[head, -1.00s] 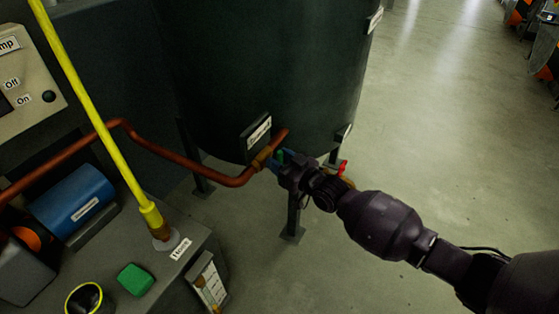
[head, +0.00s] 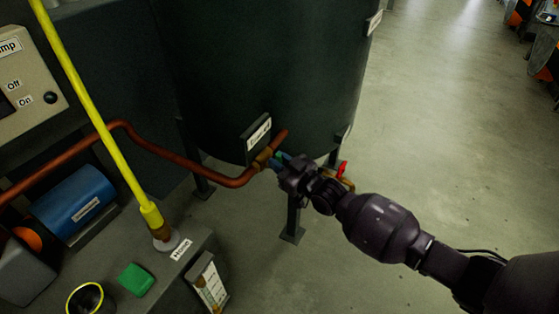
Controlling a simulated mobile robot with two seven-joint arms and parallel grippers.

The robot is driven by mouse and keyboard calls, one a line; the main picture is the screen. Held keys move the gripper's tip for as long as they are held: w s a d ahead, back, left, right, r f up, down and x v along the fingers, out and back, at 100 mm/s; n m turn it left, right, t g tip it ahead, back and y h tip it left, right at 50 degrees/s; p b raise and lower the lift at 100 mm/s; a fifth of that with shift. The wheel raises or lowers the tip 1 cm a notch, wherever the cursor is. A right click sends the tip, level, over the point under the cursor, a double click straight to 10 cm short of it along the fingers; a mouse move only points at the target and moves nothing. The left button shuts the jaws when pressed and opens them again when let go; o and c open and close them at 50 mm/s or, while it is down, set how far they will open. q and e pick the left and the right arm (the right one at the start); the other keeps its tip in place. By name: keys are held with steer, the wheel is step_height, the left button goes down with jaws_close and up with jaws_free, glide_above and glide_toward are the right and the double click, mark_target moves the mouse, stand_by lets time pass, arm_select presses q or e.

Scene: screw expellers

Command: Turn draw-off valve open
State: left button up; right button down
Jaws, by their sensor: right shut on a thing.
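A brass valve (head: 263,158) sits on the copper pipe at the lower front of the dark green tank. A small blue-green handle (head: 280,155) shows at its right side. My right gripper (head: 281,164) is at this handle and shut on it; the gripper hides most of the handle, so its exact angle is unclear. A second valve with a red handle (head: 342,170) shows behind my right wrist, apart from the gripper. My left gripper is not in view.
The dark tank (head: 270,70) stands on legs behind the valve, with a label plate (head: 257,137) above it. The copper pipe (head: 185,161) runs left. A yellow pole (head: 95,105), a blue motor (head: 72,203) and a green block (head: 135,280) are at left.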

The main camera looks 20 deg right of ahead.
steer(key=n, duration=0.3)
steer(key=n+y, duration=0.1)
steer(key=shift+s+a+f+t, duration=0.25)
steer(key=shift+s+t, duration=0.05)
steer(key=n, duration=0.2)
steer(key=n+y, duration=0.1)
steer(key=n, duration=0.2)
steer(key=shift+s+a+f+n, duration=0.25)
steer(key=shift+f+n, duration=0.15)
steer(key=n, duration=0.1)
steer(key=n+y+b, duration=0.1)
steer(key=n, duration=0.1)
steer(key=shift+a+f, duration=0.1)
steer(key=shift+f, duration=0.2)
steer(key=n+y, duration=0.1)
steer(key=n, duration=0.2)
steer(key=shift+s+f+b, duration=0.1)
steer(key=shift+f+b, duration=0.1)
steer(key=shift+b, duration=0.1)
steer(key=shift+f+n+g+y+b, duration=0.1)
steer(key=shift+n+g+y+b, duration=0.45)
steer(key=shift+n, duration=0.95)
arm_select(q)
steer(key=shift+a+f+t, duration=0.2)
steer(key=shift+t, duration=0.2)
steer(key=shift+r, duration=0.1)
arm_select(e)
steer(key=shift+n+y, duration=0.35)
steer(key=shift+n, duration=0.05)
